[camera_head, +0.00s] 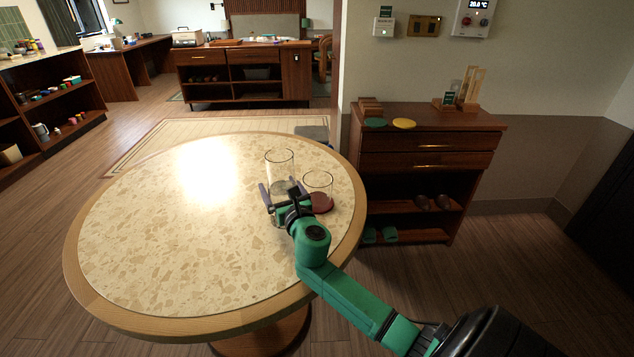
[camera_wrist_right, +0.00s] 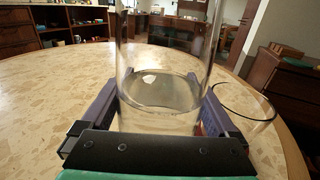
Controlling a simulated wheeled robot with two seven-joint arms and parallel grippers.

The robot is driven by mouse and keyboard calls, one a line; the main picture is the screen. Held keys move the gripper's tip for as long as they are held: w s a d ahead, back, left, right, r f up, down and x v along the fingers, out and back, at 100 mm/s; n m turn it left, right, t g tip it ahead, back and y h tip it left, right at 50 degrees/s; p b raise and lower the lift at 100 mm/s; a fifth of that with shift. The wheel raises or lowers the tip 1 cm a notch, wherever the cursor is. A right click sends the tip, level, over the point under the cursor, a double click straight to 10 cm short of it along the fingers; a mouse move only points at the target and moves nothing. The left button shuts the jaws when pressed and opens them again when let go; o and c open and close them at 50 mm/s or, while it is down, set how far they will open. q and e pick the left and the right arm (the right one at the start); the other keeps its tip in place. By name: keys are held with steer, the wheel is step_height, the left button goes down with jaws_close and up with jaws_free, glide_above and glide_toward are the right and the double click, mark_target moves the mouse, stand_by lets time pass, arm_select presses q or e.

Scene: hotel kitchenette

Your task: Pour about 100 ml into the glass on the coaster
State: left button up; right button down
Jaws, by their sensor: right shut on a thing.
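A tall clear glass vessel (camera_head: 280,166) stands upright between the fingers of my right gripper (camera_head: 285,194), which is shut on it. In the wrist view the vessel (camera_wrist_right: 160,95) holds clear liquid in its lower part. I cannot tell whether its base touches the table. A shorter clear glass (camera_head: 318,182) stands on a dark red round coaster (camera_head: 323,204), just right of the vessel. The glass also shows in the wrist view (camera_wrist_right: 245,104) and looks empty. My left gripper is not in view.
The round speckled table (camera_head: 170,240) with a wooden rim is otherwise clear, with wide room to the left. The table's right edge is close to the coaster. A wooden cabinet (camera_head: 425,145) behind on the right carries a green disc (camera_head: 375,123) and a yellow disc (camera_head: 404,124).

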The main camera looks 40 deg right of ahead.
steer(key=shift+s+r, duration=0.1)
steer(key=shift+r, duration=0.25)
steer(key=m+p, duration=0.1)
steer(key=p, duration=0.1)
steer(key=m+p, duration=0.1)
steer(key=shift+a+r+g+y+p, duration=0.15)
steer(key=shift+r+g+y+p, duration=0.15)
steer(key=shift+r+y+p, duration=0.1)
steer(key=shift+m+g+p, duration=0.3)
steer(key=shift+m+p, duration=0.5)
steer(key=shift+p, duration=0.2)
steer(key=m+p, duration=0.1)
steer(key=m+y+p, duration=0.1)
steer(key=p, duration=0.1)
steer(key=shift+d+f+g, duration=0.2)
steer(key=shift+g, duration=0.2)
steer(key=shift+a+f+m+y+p, duration=0.35)
steer(key=shift+m+y+p, duration=0.2)
steer(key=shift+m, duration=0.35)
steer(key=shift+s+a+f+m+g+y, duration=0.1)
steer(key=shift+a+f+m+g+y, duration=0.25)
steer(key=shift+f+m, duration=0.3)
steer(key=shift+a+f+m, duration=0.2)
steer(key=shift+f+m, duration=0.1)
steer(key=shift+m, duration=0.25)
steer(key=shift+a+r+m+y+p, duration=0.15)
steer(key=shift+r+m+y+p, duration=0.2)
steer(key=shift+p, duration=0.2)
